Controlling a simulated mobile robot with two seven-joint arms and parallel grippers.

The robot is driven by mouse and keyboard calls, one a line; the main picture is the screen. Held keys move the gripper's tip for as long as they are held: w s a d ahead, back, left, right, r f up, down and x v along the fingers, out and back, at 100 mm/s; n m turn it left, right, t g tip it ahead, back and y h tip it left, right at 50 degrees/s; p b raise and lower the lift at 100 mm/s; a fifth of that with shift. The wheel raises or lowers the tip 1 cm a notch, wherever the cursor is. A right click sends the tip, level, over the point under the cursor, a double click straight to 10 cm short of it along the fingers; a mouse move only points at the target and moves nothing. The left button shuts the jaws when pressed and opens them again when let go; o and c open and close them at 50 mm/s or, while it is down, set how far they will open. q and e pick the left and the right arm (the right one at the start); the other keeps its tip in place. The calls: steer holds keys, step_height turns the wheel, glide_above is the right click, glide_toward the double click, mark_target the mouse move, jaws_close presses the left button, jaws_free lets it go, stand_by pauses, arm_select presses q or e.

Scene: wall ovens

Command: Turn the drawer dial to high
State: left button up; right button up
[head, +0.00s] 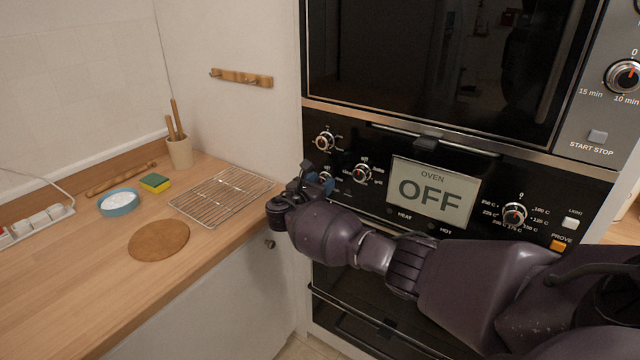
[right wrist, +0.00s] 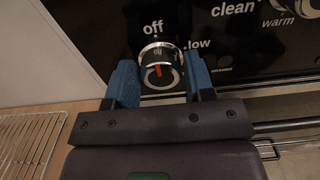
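The drawer dial (right wrist: 160,68) is a round black and silver knob with an orange-red pointer mark, seen in the right wrist view. The words "off" and "low" are printed above it and to its upper right; the mark sits roughly below "off". No "high" label shows there. My right gripper (right wrist: 161,84) is open, with one blue finger on each side of the dial; I cannot tell whether they touch it. In the head view my right gripper (head: 318,182) is at the left edge of the oven panel and partly hides the dial. My left gripper is not in view.
A "clean/warm" dial (head: 361,174) is close to the right, and another dial (head: 325,141) is above. The oven display (head: 434,191) reads OFF. A wooden counter (head: 90,262) with a wire rack (head: 222,195) is at the left. A horizontal bar runs below the panel.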

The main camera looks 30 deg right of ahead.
steer(key=c, duration=0.4)
